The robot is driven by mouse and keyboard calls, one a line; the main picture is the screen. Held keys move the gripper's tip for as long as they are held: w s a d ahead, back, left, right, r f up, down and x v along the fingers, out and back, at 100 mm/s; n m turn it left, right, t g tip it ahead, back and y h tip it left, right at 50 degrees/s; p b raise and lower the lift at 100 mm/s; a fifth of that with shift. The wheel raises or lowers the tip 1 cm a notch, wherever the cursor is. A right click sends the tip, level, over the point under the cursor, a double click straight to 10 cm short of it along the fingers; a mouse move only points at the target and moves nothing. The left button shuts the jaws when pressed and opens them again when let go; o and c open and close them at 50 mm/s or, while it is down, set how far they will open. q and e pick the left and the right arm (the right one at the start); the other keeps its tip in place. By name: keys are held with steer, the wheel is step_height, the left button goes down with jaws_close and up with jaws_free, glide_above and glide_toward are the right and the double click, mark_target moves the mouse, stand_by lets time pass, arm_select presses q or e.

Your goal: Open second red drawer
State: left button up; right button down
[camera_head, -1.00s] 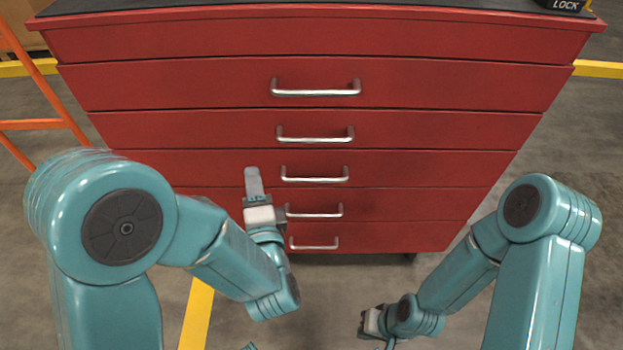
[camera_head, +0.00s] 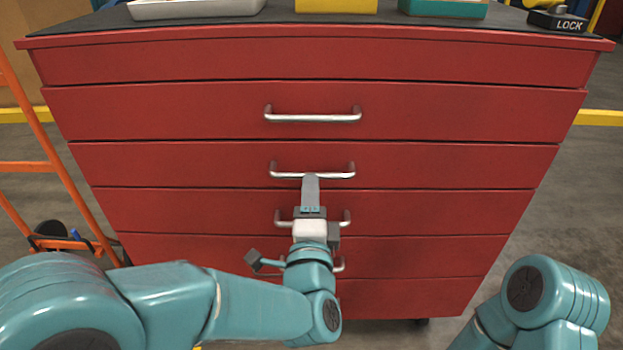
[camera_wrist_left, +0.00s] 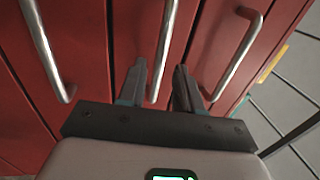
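The red cabinet's drawer with the second handle from the top (camera_head: 430,165) looks closed, its front flush with the others. Its silver bar handle (camera_head: 335,175) is partly covered by my left gripper (camera_head: 310,180), whose fingertips reach the bar near its middle. In the left wrist view the two grey fingers (camera_wrist_left: 158,85) stand apart. A silver handle bar (camera_wrist_left: 164,45) shows in the gap between them; whether they touch it I cannot tell. My right arm shows at the lower right of the head view, but its gripper is out of frame.
The drawer with the top handle (camera_head: 470,112) is above, and more closed drawers lie below. An orange hand truck (camera_head: 45,165) stands at the left. A black LOCK block (camera_head: 557,20) and several coloured items sit on the cabinet top. Floor to the right is clear.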

arm_select(q)
steer(key=w, duration=0.2)
steer(key=w+r, duration=0.1)
steer(key=w, duration=0.1)
steer(key=shift+w, duration=0.4)
jaws_close()
steer(key=shift+f, duration=0.1)
arm_select(e)
steer(key=shift+w+f, duration=0.1)
steer(key=shift+f, duration=0.25)
arm_select(q)
steer(key=shift+s, duration=0.1)
